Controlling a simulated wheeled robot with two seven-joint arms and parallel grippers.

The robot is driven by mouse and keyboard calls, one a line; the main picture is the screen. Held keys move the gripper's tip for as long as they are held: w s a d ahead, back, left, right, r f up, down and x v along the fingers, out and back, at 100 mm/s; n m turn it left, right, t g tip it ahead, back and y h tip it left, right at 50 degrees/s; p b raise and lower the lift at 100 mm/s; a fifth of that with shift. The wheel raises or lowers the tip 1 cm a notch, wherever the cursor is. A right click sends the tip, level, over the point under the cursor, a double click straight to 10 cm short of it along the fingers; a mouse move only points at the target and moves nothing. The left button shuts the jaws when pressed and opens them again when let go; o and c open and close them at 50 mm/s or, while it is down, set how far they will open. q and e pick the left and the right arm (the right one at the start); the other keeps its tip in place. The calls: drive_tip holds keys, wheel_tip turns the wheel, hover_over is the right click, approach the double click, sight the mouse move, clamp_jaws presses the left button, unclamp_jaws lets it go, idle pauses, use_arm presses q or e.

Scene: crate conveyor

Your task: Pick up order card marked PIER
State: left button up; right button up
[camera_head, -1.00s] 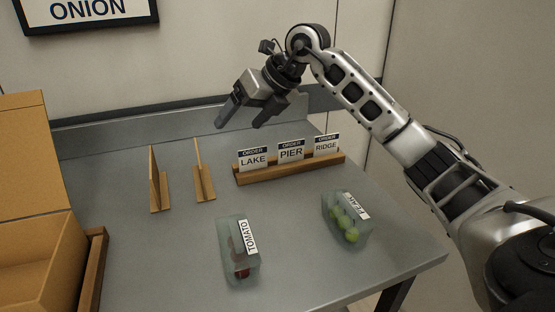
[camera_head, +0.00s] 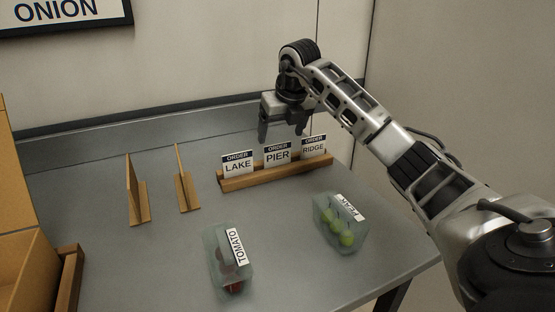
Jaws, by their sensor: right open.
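The order card marked PIER (camera_head: 277,155) stands upright in the middle of a wooden card holder (camera_head: 262,178), between the LAKE card (camera_head: 238,164) and the RIDGE card (camera_head: 313,147). My right gripper (camera_head: 281,138) is open and points down just above and behind the PIER card. Nothing shows between its fingers, and it appears apart from the card. My left gripper is not in view.
Two wooden stands (camera_head: 136,192) (camera_head: 184,182) rise left of the holder. A TOMATO box (camera_head: 228,262) and a PEAR box (camera_head: 338,226) lie on the grey table (camera_head: 165,265) in front. A cardboard box (camera_head: 20,262) is at the left edge. An ONION sign (camera_head: 62,10) hangs on the wall.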

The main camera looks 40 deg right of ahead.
sight(278, 145)
drive_tip(key=x, duration=0.5)
drive_tip(key=shift+a+f, duration=0.15)
drive_tip(key=shift+f, duration=0.05)
drive_tip(key=c, duration=0.7)
drive_tip(key=shift+r, duration=0.15)
